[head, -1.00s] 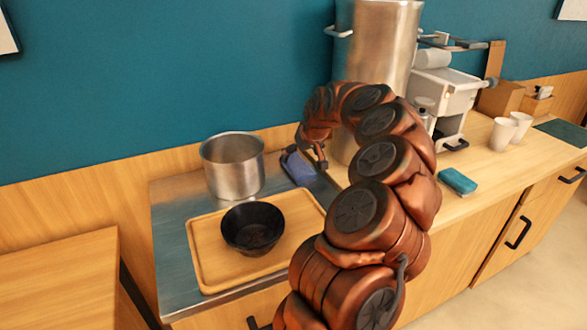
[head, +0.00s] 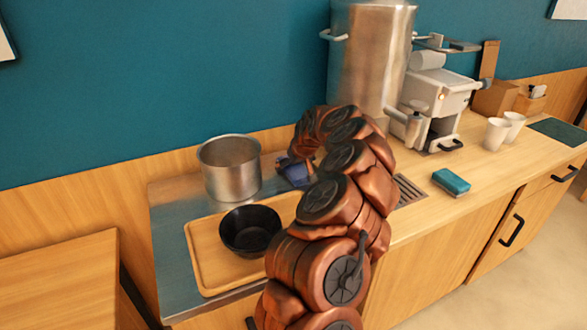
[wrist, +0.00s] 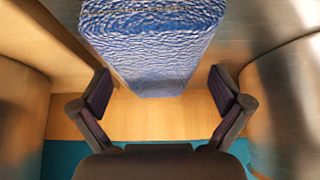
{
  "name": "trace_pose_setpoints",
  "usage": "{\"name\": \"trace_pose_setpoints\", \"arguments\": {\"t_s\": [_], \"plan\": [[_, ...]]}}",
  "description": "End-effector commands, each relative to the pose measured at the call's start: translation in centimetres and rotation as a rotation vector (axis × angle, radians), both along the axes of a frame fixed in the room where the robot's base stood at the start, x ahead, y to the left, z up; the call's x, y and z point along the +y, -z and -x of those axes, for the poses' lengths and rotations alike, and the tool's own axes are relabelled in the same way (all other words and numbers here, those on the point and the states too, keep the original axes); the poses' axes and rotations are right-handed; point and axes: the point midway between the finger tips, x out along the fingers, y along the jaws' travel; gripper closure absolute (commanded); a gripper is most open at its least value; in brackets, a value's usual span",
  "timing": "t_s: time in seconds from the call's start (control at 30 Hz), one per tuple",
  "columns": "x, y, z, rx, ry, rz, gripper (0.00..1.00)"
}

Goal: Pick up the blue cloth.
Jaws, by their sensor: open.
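The blue cloth (head: 294,173) lies on the metal counter surface between the steel pot and the tall steel boiler, partly hidden by my arm in the head view. In the wrist view the blue cloth (wrist: 152,45) is a thick, rough-textured folded piece at the upper middle. My gripper (wrist: 163,92) is open, with one finger low on each side of the cloth's near end. I see gaps between the fingers and the cloth. In the head view my gripper's fingers are mostly hidden at the cloth.
The steel pot (head: 230,168) stands left of the cloth. A black bowl (head: 250,230) sits on a wooden tray (head: 208,270) in front. The tall boiler (head: 368,65) stands behind right. A teal sponge (head: 451,181) and two white cups (head: 497,133) are farther right.

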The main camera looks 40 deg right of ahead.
Motion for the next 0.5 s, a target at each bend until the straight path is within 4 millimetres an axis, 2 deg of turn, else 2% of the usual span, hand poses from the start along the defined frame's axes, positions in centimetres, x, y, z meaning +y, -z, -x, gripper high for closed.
{"name": "trace_pose_setpoints", "arguments": {"t_s": [0.23, 0.5], "plan": [[-0.06, 0.21, -0.08, 0.000, 0.001, 0.001, 0.00], [-0.07, 0.18, -0.06, 0.000, 0.001, 0.000, 0.27]]}}
